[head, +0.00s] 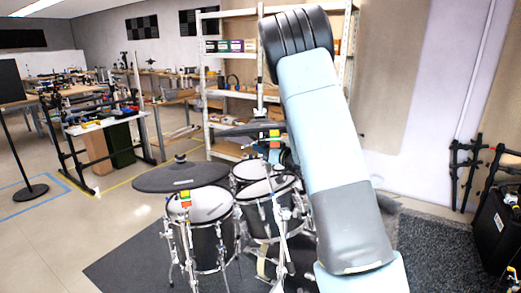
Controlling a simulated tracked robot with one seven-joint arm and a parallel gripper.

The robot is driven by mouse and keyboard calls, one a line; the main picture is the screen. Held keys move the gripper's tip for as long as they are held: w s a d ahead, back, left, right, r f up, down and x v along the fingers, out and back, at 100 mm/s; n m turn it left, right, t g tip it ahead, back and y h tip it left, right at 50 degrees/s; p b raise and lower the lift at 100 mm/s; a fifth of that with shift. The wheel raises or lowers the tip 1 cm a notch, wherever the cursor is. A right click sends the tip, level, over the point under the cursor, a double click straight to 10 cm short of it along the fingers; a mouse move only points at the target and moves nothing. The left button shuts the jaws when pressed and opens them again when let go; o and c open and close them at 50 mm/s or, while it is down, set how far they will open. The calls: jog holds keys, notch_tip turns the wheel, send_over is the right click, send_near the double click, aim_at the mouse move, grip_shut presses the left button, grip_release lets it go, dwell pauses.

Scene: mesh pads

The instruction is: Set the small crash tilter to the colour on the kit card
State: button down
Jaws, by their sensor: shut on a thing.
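A dark cymbal pad (236,131) sits at the back of the drum kit, partly behind my arm. Close to its right edge, a small block with green, orange and red parts (274,139) shows on a stand. It may be the small crash tilter, but I cannot tell. A larger dark cymbal pad (180,177) is at the front left. I cannot make out a kit card. My gripper is not visible; my arm covers the area to the right of the coloured block.
Mesh-headed drums (206,205) on chrome stands crowd the space beneath the cymbals, on a dark rug (120,262). White shelving (205,95) stands behind. A black case (497,225) is at the far right. Open floor (75,225) lies to the left.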

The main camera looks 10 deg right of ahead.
jog(key=shift+s, duration=0.1)
jog(key=shift+s+n+t+y, duration=0.4)
jog(key=shift+n+t, duration=0.2)
jog(key=shift+t, duration=0.1)
jog(key=c, duration=1.2)
grip_release()
jog(key=shift+d, duration=0.1)
jog(key=v, duration=1.3)
jog(key=shift+s+d+f, duration=0.1)
jog(key=shift+s, duration=0.2)
